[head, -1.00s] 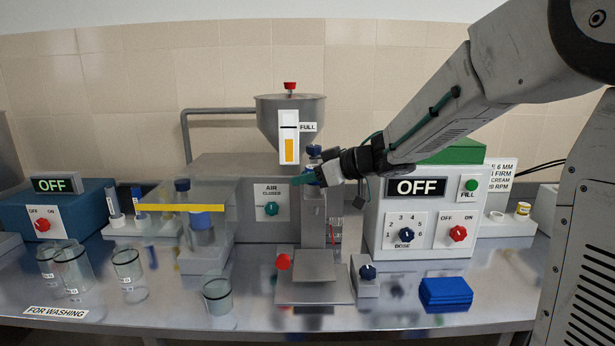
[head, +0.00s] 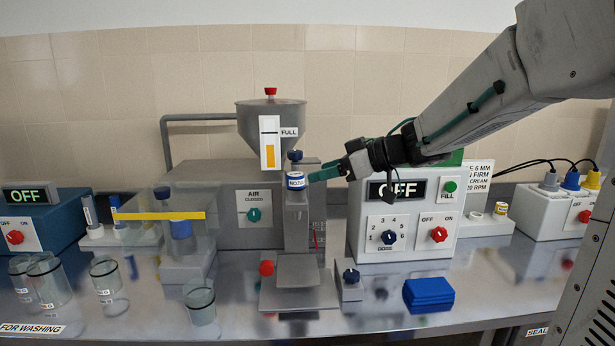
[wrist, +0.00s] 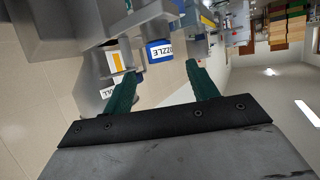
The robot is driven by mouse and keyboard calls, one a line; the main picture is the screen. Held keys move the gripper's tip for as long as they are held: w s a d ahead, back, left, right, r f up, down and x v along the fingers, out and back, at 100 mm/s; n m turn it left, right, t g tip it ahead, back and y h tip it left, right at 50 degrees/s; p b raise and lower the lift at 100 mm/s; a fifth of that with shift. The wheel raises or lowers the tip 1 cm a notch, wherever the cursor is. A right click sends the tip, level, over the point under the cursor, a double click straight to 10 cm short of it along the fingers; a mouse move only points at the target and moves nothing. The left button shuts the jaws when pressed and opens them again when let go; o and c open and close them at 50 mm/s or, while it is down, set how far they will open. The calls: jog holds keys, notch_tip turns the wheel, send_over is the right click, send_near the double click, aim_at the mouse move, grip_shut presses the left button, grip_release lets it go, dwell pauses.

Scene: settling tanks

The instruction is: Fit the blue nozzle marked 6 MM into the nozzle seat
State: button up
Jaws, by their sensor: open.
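The label also shows in the wrist view (wrist: 160,51), beyond my fingertips. A dark blue knob-like part (head: 295,155) stands above the label. I cannot tell whether a nozzle sits in the seat, and I can read no 6 MM mark on a blue nozzle. My gripper (head: 326,172) is open, just right of the label. In the wrist view my green fingers are apart with nothing between them.
The grey hopper (head: 270,122) rises above the seat. The white dosing box (head: 405,222) stands close on the right, under my arm. A pale holder (head: 486,225) carries a white ring and a yellow piece. Glass beakers (head: 108,281) stand at the left front. Blue cloths (head: 428,293) lie in front.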

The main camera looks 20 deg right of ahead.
jog(key=d+r+m+t+h, duration=0.5)
jog(key=r+h, duration=0.1)
jog(key=h, duration=0.2)
jog(key=s+d+f+m+g+h, duration=0.2)
jog(key=s+d+f+m+h, duration=0.15)
jog(key=s+h, duration=0.2)
jog(key=s+a+f+g+y, duration=0.1)
jog(key=s+a+f+g, duration=0.2)
jog(key=s, duration=0.5)
jog(key=s+a+f+g+y, duration=0.2)
jog(key=s+a+f+g, duration=0.2)
jog(key=s, duration=0.5)
jog(key=s+a+f+g+y, duration=0.1)
jog(key=s+a+f+g, duration=0.2)
jog(key=s+f, duration=0.3)
jog(key=s+g, duration=0.1)
jog(key=s, duration=0.2)
jog(key=shift+a+f+g, duration=0.2)
jog(key=shift+a+g, duration=0.15)
jog(key=shift+g, duration=0.05)
jog(key=shift+w, duration=0.1)
jog(key=shift+c, duration=0.3)
